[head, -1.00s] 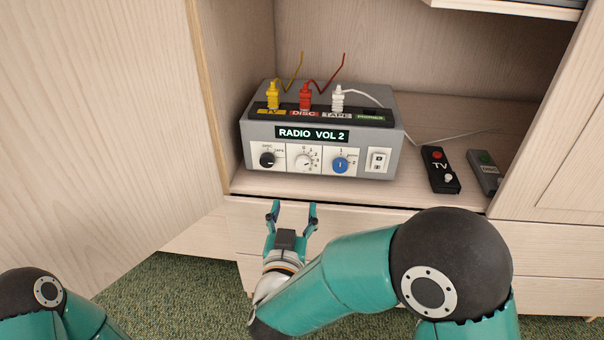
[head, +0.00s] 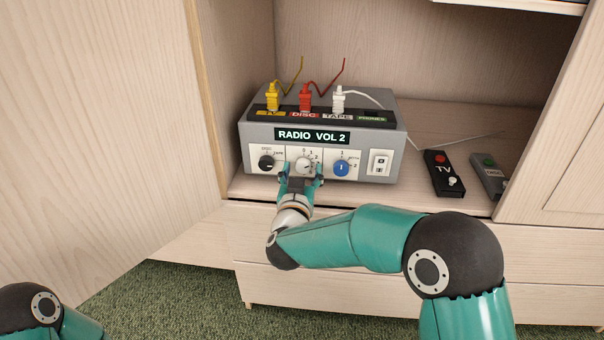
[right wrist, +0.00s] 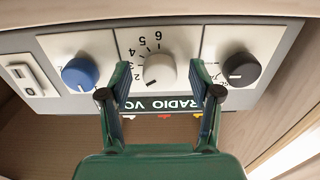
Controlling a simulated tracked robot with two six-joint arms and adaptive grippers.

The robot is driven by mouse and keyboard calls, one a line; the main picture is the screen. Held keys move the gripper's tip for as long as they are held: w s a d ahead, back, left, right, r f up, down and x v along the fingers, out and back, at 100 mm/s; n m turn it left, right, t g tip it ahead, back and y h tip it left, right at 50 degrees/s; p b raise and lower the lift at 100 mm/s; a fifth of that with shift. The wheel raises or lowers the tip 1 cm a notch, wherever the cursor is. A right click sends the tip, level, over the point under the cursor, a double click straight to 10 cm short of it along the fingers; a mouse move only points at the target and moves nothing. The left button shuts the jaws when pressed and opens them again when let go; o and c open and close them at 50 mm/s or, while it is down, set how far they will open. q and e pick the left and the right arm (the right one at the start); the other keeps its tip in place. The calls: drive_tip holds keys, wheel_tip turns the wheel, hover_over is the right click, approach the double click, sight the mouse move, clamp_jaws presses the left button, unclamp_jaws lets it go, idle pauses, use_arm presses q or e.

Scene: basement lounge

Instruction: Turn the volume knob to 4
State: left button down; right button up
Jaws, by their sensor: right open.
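The grey radio (head: 375,135) sits on the cabinet shelf, its display (head: 312,135) reading "RADIO VOL 2". The white volume knob (head: 303,165) is in the middle of its front panel, and it also shows in the right wrist view (right wrist: 159,70), upside down, with numbers around it. My right gripper (head: 302,172) is open in front of the panel. In the right wrist view its fingers (right wrist: 160,88) stand on either side of the white knob, with a gap visible on both sides. Of my left arm only a joint shows at the lower left; its gripper is out of view.
A black knob (head: 266,162) is left of the volume knob and a blue knob (head: 341,167) right of it. A switch (head: 379,162) is further right. Yellow (head: 273,98), red (head: 305,100) and white plugs (head: 338,100) stand on top. Two remotes (head: 443,172) (head: 488,176) lie at right.

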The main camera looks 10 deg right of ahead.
drive_tip(key=c, duration=1.1)
drive_tip(key=shift+m, duration=0.3)
drive_tip(key=shift+f+m+b, duration=0.15)
drive_tip(key=shift+m+b, duration=0.55)
drive_tip(key=shift+m, duration=0.1)
drive_tip(key=shift+m+b, duration=0.55)
drive_tip(key=shift+m, duration=0.65)
drive_tip(key=m, duration=0.3)
drive_tip(key=shift+a+m, duration=0.1)
drive_tip(key=shift+m, duration=1.9)
